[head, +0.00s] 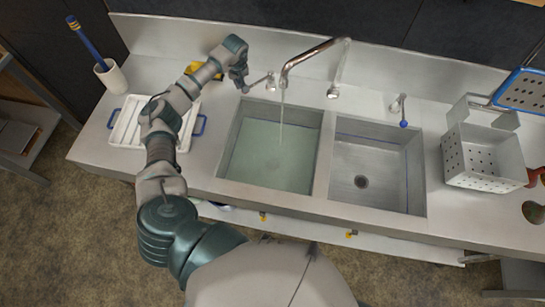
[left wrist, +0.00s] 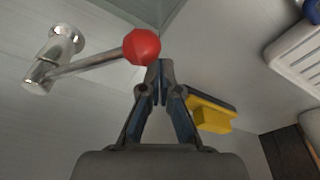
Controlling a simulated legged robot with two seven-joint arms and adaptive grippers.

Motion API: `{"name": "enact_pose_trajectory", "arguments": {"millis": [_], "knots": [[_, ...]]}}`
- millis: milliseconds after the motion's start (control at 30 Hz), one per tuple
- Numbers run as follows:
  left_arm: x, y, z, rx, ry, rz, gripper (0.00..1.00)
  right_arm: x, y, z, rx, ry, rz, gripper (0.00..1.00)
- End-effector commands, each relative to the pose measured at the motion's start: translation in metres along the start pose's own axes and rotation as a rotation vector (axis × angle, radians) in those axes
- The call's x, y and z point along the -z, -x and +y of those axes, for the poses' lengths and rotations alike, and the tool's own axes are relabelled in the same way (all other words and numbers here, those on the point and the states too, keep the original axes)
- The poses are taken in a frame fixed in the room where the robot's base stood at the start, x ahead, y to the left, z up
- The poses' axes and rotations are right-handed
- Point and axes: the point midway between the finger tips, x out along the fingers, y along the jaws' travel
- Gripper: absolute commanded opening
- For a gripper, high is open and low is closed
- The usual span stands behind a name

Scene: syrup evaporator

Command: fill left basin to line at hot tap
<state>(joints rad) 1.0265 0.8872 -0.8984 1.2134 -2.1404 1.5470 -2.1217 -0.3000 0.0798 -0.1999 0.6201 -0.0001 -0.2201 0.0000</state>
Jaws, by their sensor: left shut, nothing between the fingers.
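The left basin (head: 233,140) holds pale greenish water (head: 270,160), and a thin stream (head: 281,115) falls into it from the chrome spout (head: 305,53). The hot tap (left wrist: 62,50) has a chrome lever ending in a red knob (left wrist: 141,46). In the head view the tap (head: 270,82) stands behind the left basin. My left gripper (head: 243,89) is shut and empty, its fingertips (left wrist: 160,72) close beside the red knob; I cannot tell whether they touch. My right gripper is not in view.
The right basin (head: 365,185) is empty, with a blue line around its walls. A blue-knobbed tap (head: 402,112) stands behind it. A perforated metal basket (head: 482,160) is at right. A yellow sponge or brush (left wrist: 208,113), white tray (head: 125,125) and cup with a brush (head: 112,78) are at left.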

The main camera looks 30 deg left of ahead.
Motion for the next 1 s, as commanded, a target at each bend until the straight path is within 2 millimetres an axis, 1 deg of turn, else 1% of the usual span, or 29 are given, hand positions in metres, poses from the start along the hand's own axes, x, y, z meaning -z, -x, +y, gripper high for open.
{"name": "enact_pose_trajectory", "arguments": {"millis": [33,100,467,700,800,1000], "knots": [[-0.004,0.003,0.0,0.0,-0.003,0.0,0.0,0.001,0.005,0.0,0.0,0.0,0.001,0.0],[-0.007,0.003,0.001,-0.001,-0.001,0.0,0.0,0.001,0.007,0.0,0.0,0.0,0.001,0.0],[-0.01,0.002,0.001,-0.001,-0.001,-0.002,0.0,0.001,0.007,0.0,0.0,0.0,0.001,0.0],[-0.028,0.008,0.006,0.0,-0.003,-0.001,0.0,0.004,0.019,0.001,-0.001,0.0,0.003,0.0],[-0.032,0.007,0.007,0.0,-0.001,-0.002,0.0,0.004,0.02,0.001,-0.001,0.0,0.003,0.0],[-0.032,0.006,0.007,0.0,-0.001,-0.002,0.0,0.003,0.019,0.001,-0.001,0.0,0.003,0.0]]}}
